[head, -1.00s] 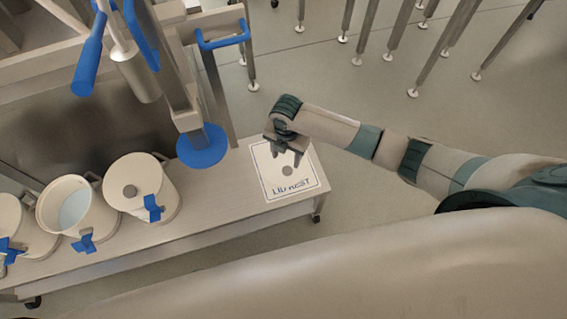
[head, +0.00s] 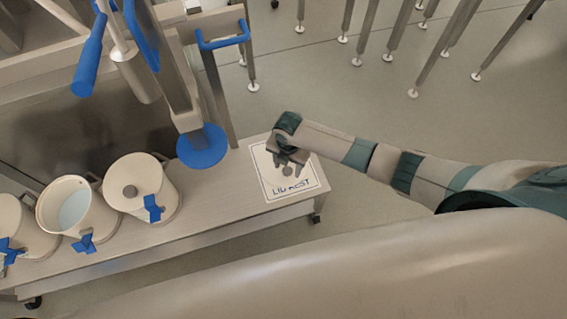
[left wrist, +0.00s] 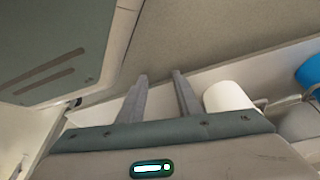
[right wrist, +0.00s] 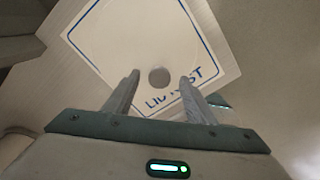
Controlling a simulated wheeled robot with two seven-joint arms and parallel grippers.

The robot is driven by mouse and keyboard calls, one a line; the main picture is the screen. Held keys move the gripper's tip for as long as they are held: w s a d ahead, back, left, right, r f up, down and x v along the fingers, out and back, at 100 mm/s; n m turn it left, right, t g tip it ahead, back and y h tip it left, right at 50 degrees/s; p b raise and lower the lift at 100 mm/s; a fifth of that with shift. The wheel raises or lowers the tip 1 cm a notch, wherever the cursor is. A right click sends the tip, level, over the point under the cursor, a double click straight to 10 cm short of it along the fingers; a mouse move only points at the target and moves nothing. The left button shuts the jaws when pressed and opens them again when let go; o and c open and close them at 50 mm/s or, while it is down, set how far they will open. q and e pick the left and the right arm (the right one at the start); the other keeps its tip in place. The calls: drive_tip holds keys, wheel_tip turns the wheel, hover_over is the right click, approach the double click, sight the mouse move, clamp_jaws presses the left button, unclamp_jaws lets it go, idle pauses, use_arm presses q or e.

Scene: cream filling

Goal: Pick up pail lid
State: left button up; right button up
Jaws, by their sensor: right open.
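The pail lid shows as a grey round knob (head: 287,170) on a white square mat marked LID REST (head: 309,178). The lid's pale rim barely stands out from the mat. My right gripper (head: 290,161) is open above the knob in the head view. In the right wrist view the knob (right wrist: 159,77) appears between the spread fingertips of the right gripper (right wrist: 160,79); contact cannot be told. My left gripper (left wrist: 161,76) is open and empty in the left wrist view, and it is out of the head view.
A lidded pail (head: 142,187) and an open pail (head: 64,205) stand left on the bench (head: 222,198). A machine with a blue disc (head: 202,147) overhangs the bench left of the mat. A white cylinder (left wrist: 228,97) shows beside my left fingers.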

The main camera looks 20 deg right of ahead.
drive_tip(key=shift+f, duration=0.65)
use_arm(q)
drive_tip(key=shift+d, duration=0.4)
drive_tip(key=shift+a, duration=0.1)
use_arm(e)
drive_tip(key=shift+c, duration=1)
drive_tip(key=c, duration=1)
use_arm(q)
drive_tip(key=shift+a, duration=0.7)
drive_tip(key=shift+d, duration=0.2)
use_arm(e)
drive_tip(key=shift+r, duration=0.1)
